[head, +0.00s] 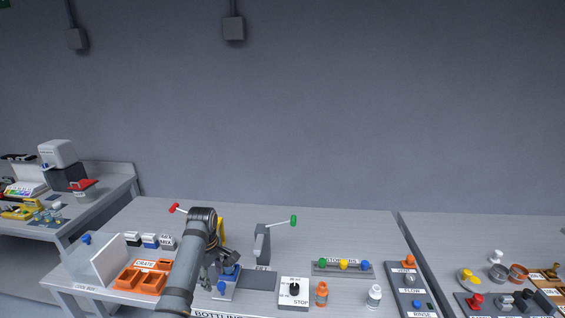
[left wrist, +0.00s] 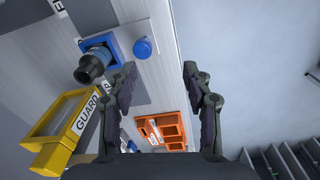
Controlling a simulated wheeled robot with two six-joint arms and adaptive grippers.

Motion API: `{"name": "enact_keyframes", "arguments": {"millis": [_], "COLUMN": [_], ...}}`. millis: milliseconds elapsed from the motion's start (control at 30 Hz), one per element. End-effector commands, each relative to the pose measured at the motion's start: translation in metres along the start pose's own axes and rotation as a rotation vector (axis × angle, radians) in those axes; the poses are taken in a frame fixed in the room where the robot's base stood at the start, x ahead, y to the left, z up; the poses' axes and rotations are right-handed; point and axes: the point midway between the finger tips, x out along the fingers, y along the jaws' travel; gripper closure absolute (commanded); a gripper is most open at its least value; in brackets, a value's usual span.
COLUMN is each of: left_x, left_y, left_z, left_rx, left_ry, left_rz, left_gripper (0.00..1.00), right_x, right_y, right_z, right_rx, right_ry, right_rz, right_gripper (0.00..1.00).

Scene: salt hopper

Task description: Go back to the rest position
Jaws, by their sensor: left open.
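My left gripper (head: 222,262) reaches over the middle of the bottling table (head: 350,230) in the head view. In the left wrist view its two dark fingers (left wrist: 158,90) are spread apart with nothing between them. A blue station with a dark-topped blue part (left wrist: 92,66) and a blue button (left wrist: 143,47) lies just left of the fingers there. A yellow frame marked GUARD (left wrist: 62,130) is at the lower left. The orange crate (left wrist: 165,130) shows beyond the fingers. My right gripper is in neither view.
A clear box with a white panel (head: 108,265) and the crate (head: 140,279) stand left of my arm. A green-tipped lever (head: 280,222), a dial box (head: 293,291), an orange bottle (head: 322,293) and a white bottle (head: 374,296) stand to the right. Space above the table is clear.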

Motion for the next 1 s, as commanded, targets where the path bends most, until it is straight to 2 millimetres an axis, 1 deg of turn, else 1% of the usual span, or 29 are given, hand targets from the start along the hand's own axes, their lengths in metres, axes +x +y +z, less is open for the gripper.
{"name": "enact_keyframes", "arguments": {"millis": [33,67,100,167,200,300,400,600,800,967,1000], "left_x": [0.026,0.037,0.051,0.066,0.073,0.080,0.078,0.065,0.047,0.032,0.046], "left_y": [-0.024,-0.038,-0.057,-0.088,-0.108,-0.152,-0.185,-0.233,-0.268,-0.289,-0.284], "left_z": [0.004,0.006,0.010,0.017,0.022,0.034,0.044,0.062,0.076,0.085,0.083], "left_rx": [0.095,0.165,0.261,0.405,0.501,0.708,0.864,1.095,1.272,1.391,1.385], "left_ry": [0.015,0.026,0.043,0.070,0.088,0.131,0.164,0.212,0.251,0.279,0.273], "left_rz": [0.008,0.018,0.033,0.051,0.062,0.082,0.094,0.107,0.117,0.122,0.118], "left_gripper": [0.50,0.50,0.50,0.50,0.50,0.50,0.50,0.50,0.50,0.50,0.50], "right_x": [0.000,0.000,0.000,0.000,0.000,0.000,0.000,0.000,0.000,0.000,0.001], "right_y": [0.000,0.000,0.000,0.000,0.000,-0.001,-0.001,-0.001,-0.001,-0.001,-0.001], "right_z": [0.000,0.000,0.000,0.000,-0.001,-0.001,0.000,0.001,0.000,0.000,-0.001], "right_rx": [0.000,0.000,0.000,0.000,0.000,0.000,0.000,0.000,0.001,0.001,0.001], "right_ry": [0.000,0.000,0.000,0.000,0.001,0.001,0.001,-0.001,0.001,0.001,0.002], "right_rz": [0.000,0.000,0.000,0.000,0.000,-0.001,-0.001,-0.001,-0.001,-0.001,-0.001], "right_gripper": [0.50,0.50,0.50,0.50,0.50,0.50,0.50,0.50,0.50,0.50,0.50]}}
